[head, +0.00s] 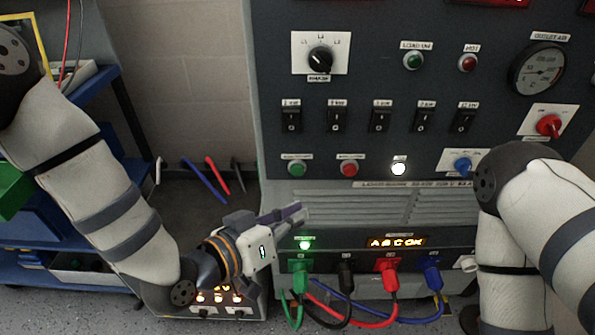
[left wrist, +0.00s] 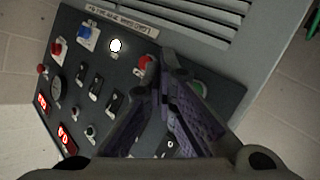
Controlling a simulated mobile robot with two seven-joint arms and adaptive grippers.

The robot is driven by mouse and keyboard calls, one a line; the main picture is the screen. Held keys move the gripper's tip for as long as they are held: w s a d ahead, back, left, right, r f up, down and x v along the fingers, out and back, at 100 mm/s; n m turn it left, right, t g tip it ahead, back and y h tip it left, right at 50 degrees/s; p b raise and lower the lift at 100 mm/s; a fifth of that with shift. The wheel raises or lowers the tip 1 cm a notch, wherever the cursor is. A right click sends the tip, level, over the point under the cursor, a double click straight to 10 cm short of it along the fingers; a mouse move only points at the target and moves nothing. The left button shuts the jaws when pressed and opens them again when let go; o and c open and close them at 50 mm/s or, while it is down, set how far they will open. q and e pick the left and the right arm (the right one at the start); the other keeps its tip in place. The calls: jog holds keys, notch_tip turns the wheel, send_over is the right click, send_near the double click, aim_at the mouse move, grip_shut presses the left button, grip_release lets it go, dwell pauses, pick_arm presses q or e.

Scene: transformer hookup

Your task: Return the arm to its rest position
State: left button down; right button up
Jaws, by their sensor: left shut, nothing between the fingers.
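My left arm comes in from the left in the head view. Its gripper (head: 294,212) is shut and empty, pointing right in front of the grey cabinet's lower part. In the left wrist view its purple-padded fingers (left wrist: 172,68) are together, with the dark control panel (left wrist: 112,72) behind them. I cannot tell how far they are from the panel. My right arm shows at the right of the head view, but its gripper is not in view.
Green (head: 301,265), black (head: 346,272), red (head: 387,268) and blue (head: 432,270) plugs sit in the cabinet's lower row, their cables hanging below. A lit display (head: 396,242) reads "A B C OK". A blue shelf (head: 50,235) stands at left.

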dwell(0.4)
pick_arm(q)
jog(key=s+a+f+n+g+y, duration=0.1)
jog(key=s+a+f+g+y, duration=0.2)
jog(key=s+a+f, duration=0.35)
jog(key=s+a+f+n+g+y, duration=0.1)
jog(key=s+a+f+g+y, duration=0.15)
jog(key=s+f, duration=0.65)
jog(key=s+a+f+g+y, duration=0.1)
jog(key=s+a+g+y, duration=0.1)
jog(key=s+a, duration=0.4)
jog(key=s+a+f+n+g+y+p, duration=0.1)
jog(key=s+a+g, duration=0.4)
jog(key=s, duration=0.9)
jog(key=shift+s+a+f+n+y, duration=0.2)
jog(key=shift+a+f+n+y, duration=0.1)
jog(key=shift+a+f+y, duration=0.5)
jog(key=shift+r+g, duration=0.1)
jog(key=shift+g, duration=0.15)
jog(key=shift+w, duration=0.1)
